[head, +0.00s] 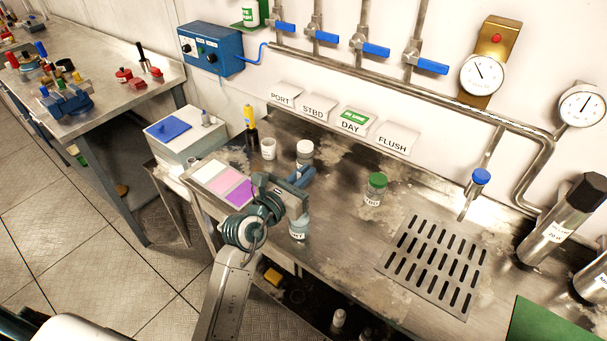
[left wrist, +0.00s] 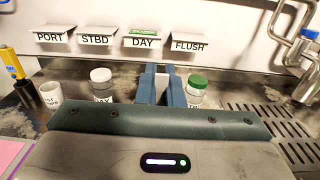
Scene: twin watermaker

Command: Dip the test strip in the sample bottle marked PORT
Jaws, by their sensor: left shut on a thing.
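My left gripper (head: 301,178) is over the near left part of the bench, its blue fingers shut on a thin thing, likely the test strip. A pale patch shows between the fingers (left wrist: 161,85) in the left wrist view, but the strip itself is not clear. A small bottle (head: 298,229) stands just below and nearer than the gripper, partly hidden by the arm; its label is too small to read. A white-capped jar (head: 305,149) stands behind the gripper and a green-capped jar (head: 376,183) to its right. The PORT sign (head: 281,97) is on the wall. My right gripper is not in view.
A pink and purple colour chart (head: 218,178) lies left of the gripper. A white cup (head: 268,149) and a yellow-black tool (head: 250,125) stand behind it. A slotted drain (head: 435,262) and a tap (head: 477,190) are at the right. Bench between jar and drain is clear.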

